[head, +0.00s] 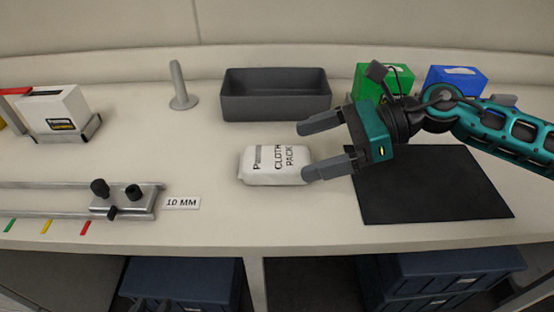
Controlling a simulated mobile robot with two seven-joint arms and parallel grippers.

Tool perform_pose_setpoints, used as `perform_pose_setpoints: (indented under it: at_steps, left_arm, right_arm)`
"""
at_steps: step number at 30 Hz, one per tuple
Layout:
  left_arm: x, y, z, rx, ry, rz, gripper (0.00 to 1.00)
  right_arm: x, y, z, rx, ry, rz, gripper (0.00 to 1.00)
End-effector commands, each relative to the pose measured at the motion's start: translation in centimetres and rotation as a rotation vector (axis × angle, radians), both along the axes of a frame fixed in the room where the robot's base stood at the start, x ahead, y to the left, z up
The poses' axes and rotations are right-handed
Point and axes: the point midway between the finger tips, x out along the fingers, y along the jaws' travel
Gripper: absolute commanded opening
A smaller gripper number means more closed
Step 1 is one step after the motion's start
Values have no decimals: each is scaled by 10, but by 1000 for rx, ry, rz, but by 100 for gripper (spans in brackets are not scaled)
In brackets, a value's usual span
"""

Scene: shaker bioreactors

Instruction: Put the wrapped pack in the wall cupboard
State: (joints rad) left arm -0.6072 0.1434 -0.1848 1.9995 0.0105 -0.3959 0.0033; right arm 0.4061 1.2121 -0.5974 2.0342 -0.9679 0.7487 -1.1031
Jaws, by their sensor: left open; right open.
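The wrapped pack (273,165) is a white, soft-edged packet printed "CLOTH PACK". It lies on the bench near the middle of the head view. My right gripper (312,149) comes in from the right, with its dark fingers apart and pointing left. Its near fingertip is close to the pack's right end; I cannot tell whether they touch. Nothing is between the fingers. My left gripper (151,304) shows only as dark fingertips at the bottom edge, apart and below the bench front. The wall cupboard is not in view.
A grey open bin (276,112) stands behind the pack. A black mat (430,190) lies to the right, with green (366,80) and blue (455,78) boxes behind. A metal rail clamp (125,203) and a grey post (180,88) are left. Blue crates (440,275) sit below.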

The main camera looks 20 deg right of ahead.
Motion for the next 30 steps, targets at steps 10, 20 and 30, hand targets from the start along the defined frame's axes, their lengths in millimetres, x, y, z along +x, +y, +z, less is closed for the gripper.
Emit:
perform_pose_setpoints:
  at_steps: [10, 20, 30]
  left_arm:
    - [-5, 2, 1, 7, 13, 4, 43]
    - [-5, 4, 2, 9, 9, 5, 43]
    - [-5, 5, 1, 11, 10, 5, 43]
  right_arm:
    - [15, 34, -14, 3, 0, 1, 100]
    - [18, 45, -21, -1, 0, -1, 100]
    - [18, 45, -21, -1, 0, 0, 72]
